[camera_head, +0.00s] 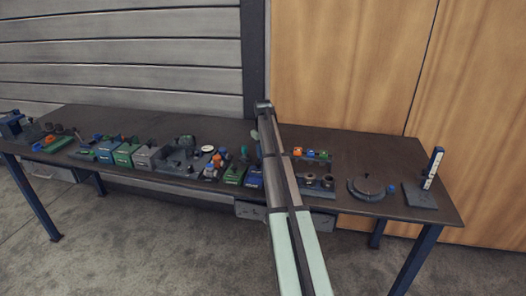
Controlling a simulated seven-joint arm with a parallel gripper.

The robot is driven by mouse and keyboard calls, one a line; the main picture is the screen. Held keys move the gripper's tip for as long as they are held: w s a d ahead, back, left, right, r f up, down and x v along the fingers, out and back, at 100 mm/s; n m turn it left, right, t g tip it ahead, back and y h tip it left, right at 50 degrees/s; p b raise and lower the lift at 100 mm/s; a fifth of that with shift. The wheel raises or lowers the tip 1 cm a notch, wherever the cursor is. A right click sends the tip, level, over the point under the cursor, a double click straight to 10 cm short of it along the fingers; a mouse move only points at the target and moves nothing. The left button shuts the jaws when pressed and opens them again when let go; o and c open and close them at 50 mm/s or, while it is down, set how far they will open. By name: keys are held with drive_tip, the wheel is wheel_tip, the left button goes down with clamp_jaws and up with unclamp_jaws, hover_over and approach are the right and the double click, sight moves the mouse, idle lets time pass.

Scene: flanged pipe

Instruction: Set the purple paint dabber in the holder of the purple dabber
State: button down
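I cannot make out the purple paint dabber or its holder in the head view. The small items on the bench are too small to tell, and part of the bench is hidden behind my arm. My arm reaches from the bottom of the picture up over the bench, right of the middle. Its gripper does not show, so I cannot see whether it holds anything.
A long dark bench (385,150) carries a crowded row of fixtures, including a green box (124,154) and a grey box (146,157). A round plate (367,188) and an upright blue-and-white gauge (433,168) stand at right. The bench's rear strip looks mostly clear.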

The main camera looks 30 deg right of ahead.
idle(0.4)
drive_tip(key=shift+c, duration=2)
unclamp_jaws()
drive_tip(key=shift+r, duration=3.45)
